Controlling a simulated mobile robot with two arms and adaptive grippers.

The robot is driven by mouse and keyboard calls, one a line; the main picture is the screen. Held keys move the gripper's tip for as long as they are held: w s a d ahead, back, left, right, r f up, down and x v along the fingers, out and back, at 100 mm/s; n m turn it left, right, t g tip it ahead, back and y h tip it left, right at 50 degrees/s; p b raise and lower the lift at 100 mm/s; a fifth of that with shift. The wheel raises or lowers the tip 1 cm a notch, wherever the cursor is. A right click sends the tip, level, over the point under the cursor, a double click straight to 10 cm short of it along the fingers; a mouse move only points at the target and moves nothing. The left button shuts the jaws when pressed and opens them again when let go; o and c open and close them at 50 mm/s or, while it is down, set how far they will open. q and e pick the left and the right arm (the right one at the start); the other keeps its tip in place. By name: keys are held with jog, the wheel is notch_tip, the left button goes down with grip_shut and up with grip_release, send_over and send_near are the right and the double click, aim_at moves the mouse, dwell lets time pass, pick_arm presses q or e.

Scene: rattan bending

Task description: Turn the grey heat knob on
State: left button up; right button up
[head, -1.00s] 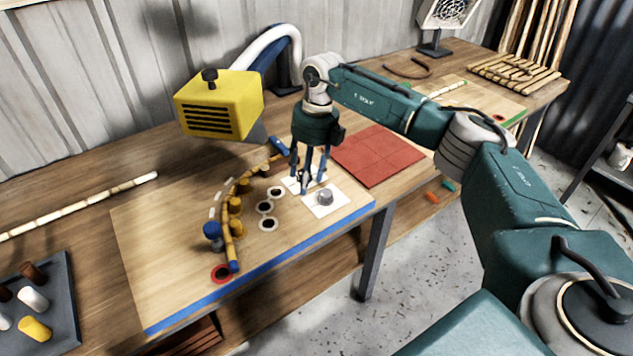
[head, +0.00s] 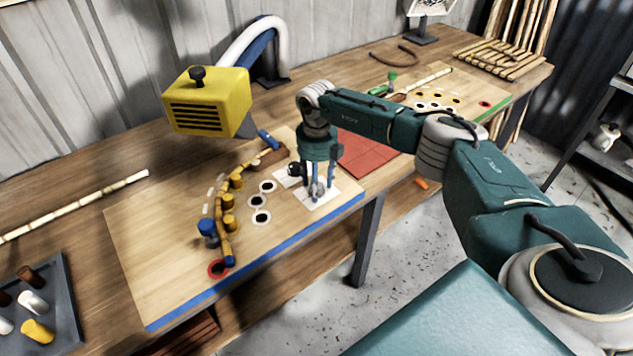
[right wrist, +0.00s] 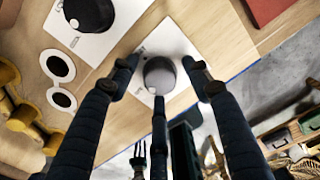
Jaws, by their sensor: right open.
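The grey heat knob (head: 318,188) is a short round knob on a white square plate (head: 327,200) near the blue front edge of the pegboard. In the right wrist view the grey knob (right wrist: 160,75) sits between the fingertips. My right gripper (head: 317,192) points down over it, open, with its fingers spread around the knob; I cannot tell whether any finger touches it. The fingers partly hide the knob in the head view. A black knob (head: 294,169) on its own white plate is just left of the gripper. My left gripper is not in view.
A yellow heater head (head: 207,100) on a curved arm stands behind left. A bent rattan piece (head: 222,215) lies among yellow and blue pegs. A red mat (head: 366,154) is behind the gripper. A grey tray (head: 66,290) of pegs is at lower left.

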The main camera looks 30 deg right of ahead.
jog(key=shift+f, duration=0.1)
jog(key=shift+c, duration=0.3)
jog(key=c, duration=1.1)
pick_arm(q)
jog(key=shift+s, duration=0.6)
